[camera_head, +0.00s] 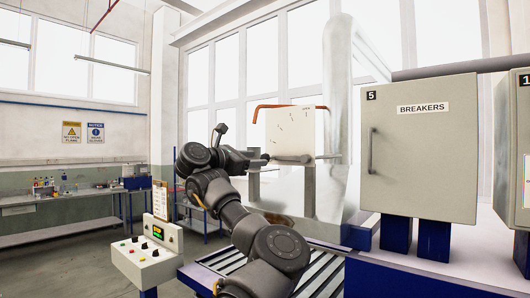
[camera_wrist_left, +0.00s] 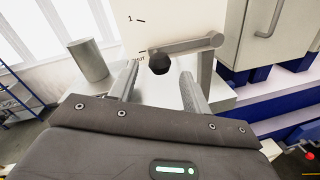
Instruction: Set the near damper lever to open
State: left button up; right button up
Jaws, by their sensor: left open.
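A white damper panel (camera_head: 290,130) with small dial marks stands beyond my left arm. Its grey lever (camera_head: 292,159) lies nearly level, with the pivot at the right and the free end to the left. In the left wrist view the lever (camera_wrist_left: 190,45) carries a dark round knob (camera_wrist_left: 160,63), next to partly hidden lettering ending in "UT". My left gripper (camera_head: 262,159) is at the lever's knob end. In the wrist view its fingers (camera_wrist_left: 160,86) are open, apart on either side below the knob; contact cannot be told. My right gripper is out of view.
A grey breaker cabinet (camera_head: 418,150) with a handle stands right of the panel. A copper-coloured pipe (camera_head: 275,107) runs behind the panel. A grey cylinder (camera_wrist_left: 88,60) stands left of the fingers. A control box (camera_head: 147,252) with buttons stands at the front left.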

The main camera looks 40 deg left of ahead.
aim_at(263, 157)
pick_arm(q)
jog(key=w, duration=0.1)
jog(key=w+p, duration=0.2)
jog(key=w, duration=0.1)
jog(key=shift+d+r, duration=0.1)
jog(key=shift+d, duration=0.15)
jog(key=shift+w, duration=0.5)
jog(key=shift+d, duration=0.1)
grip_shut()
